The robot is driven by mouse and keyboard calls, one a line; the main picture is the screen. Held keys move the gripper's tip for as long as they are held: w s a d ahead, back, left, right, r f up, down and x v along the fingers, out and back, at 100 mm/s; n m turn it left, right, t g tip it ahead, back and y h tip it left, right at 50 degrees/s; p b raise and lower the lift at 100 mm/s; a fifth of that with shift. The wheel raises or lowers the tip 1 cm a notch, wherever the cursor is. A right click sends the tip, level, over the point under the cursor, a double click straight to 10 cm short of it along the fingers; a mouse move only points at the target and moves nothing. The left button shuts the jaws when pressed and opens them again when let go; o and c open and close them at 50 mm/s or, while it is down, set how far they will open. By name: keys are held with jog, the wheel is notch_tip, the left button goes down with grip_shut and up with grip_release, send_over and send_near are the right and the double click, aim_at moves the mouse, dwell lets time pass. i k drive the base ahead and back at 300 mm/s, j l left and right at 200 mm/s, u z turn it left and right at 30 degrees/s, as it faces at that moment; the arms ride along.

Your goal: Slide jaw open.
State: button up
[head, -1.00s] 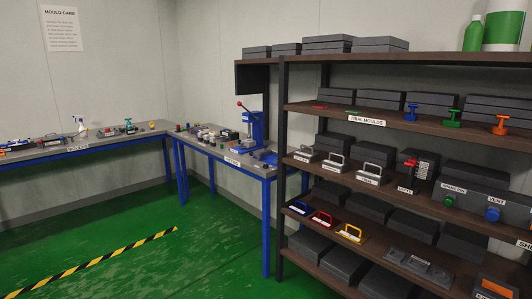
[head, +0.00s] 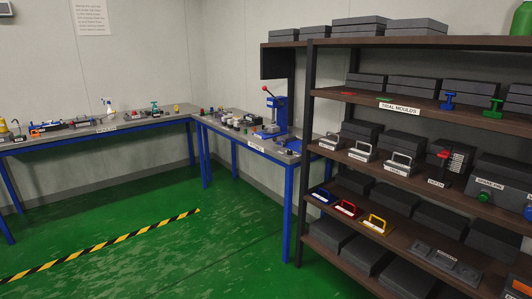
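No jaw can be made out for certain. The left bench (head: 140,124) along the back wall carries several small tools, among them a dark and blue clamp-like device (head: 52,126) and a device with a green T-handle (head: 154,108). They are too small to tell whether one has a sliding jaw or how it stands. A blue press (head: 277,115) with a red-knobbed lever stands on the corner bench (head: 229,138). My gripper is not in view.
A brown shelf unit (head: 440,112) with dark boxes and coloured handles fills the right side. The green floor (head: 190,255) before the benches is open, with a yellow-black stripe (head: 100,246) across it. A white spray bottle (head: 109,107) stands on the left bench.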

aim_at(290, 139)
jog(key=i+j+u, duration=0.25)
jog(key=i, duration=0.55)
jog(key=i+u, duration=0.25)
jog(key=i, duration=2.55)
jog(key=i+z, duration=0.25)
jog(key=i, duration=0.2)
jog(key=i+j+z, duration=0.2)
jog(key=i, duration=0.25)
jog(key=i+j+z, duration=0.25)
jog(key=i, duration=0.2)
